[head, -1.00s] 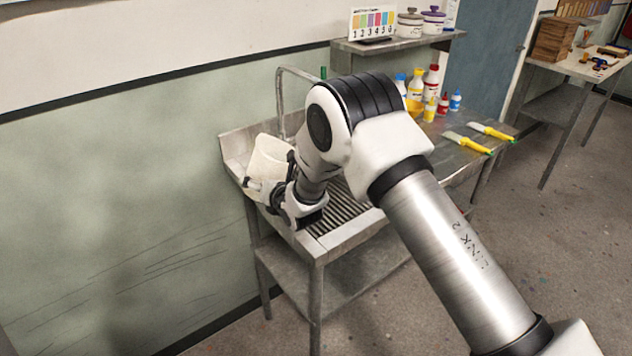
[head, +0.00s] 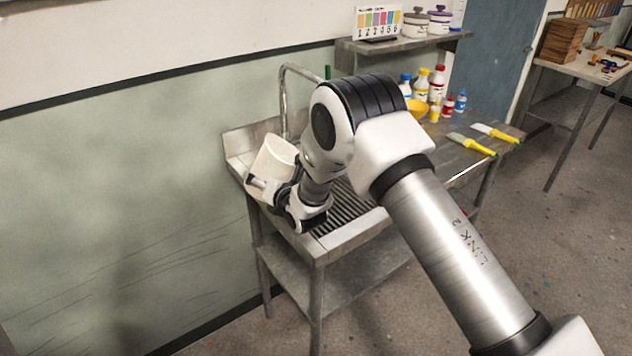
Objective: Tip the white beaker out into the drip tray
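The white beaker (head: 270,163) is over the left end of the metal sink bench. It leans, with its open rim toward the upper right. My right gripper (head: 262,186) is at its lower side with a finger against the wall, and looks shut on it; the far finger is hidden. I cannot see the beaker's contents or any stream. A dark ribbed area (head: 349,205), which looks like the drip tray, lies right of the beaker, partly hidden by my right arm. My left gripper is not in view.
A curved tap (head: 283,100) rises behind the beaker. Bottles (head: 437,84), a yellow bowl (head: 416,108) and yellow-handled brushes (head: 471,144) stand or lie on the bench to the right. A shelf (head: 400,43) with jars is above. The wall is close behind.

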